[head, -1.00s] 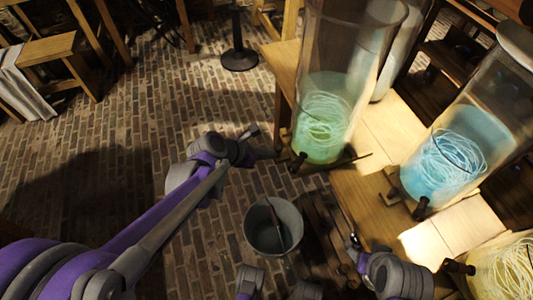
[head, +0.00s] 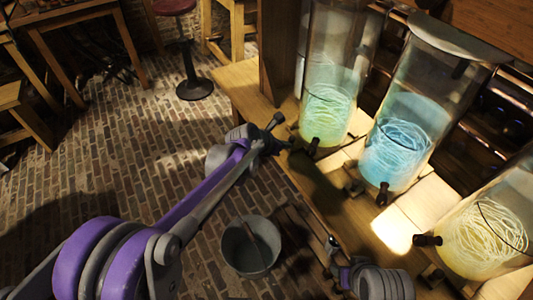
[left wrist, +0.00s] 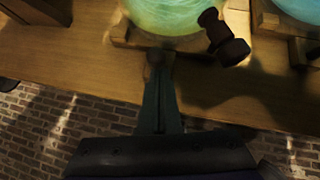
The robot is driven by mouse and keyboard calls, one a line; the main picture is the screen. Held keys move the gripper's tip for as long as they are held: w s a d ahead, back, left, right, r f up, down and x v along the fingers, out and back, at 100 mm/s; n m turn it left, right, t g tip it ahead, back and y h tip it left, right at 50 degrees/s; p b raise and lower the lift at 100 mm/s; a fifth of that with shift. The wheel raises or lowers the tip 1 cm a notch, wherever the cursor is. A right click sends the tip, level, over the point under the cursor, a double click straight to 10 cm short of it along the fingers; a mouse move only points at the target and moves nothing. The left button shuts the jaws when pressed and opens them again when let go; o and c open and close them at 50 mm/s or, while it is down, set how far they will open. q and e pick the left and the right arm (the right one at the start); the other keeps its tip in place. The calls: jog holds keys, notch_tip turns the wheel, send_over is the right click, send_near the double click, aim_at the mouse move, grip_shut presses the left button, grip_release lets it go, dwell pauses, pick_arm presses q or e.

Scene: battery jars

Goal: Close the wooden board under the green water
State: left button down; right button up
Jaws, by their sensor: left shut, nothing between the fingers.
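The jar of green water (head: 328,108) stands on the wooden counter, with a dark tap low on its front. In the left wrist view, its green base (left wrist: 170,12) rests above a wooden board (left wrist: 132,38) at the counter's edge. My left gripper (head: 277,134) is beside the counter edge, left of the green jar. In the left wrist view, my left gripper (left wrist: 157,65) is shut and empty, its tips close to the board; I cannot tell whether they touch. My right gripper (head: 333,247) is low by the counter front; its jaws are too small to read.
A jar of blue water (head: 393,145) and a pale yellow jar (head: 483,235) stand further right along the counter. Their taps stick out at the front. A grey bucket (head: 250,247) is on the brick floor below. A stool (head: 193,88) stands at the back.

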aim_at(305, 136)
pick_arm(q)
jog(key=w+d, duration=0.1)
jog(key=d, duration=0.1)
jog(key=w+d, duration=0.3)
jog(key=shift+d, duration=0.3)
pick_arm(e)
jog(key=shift+r, duration=0.25)
pick_arm(q)
jog(key=shift+d+r, duration=0.1)
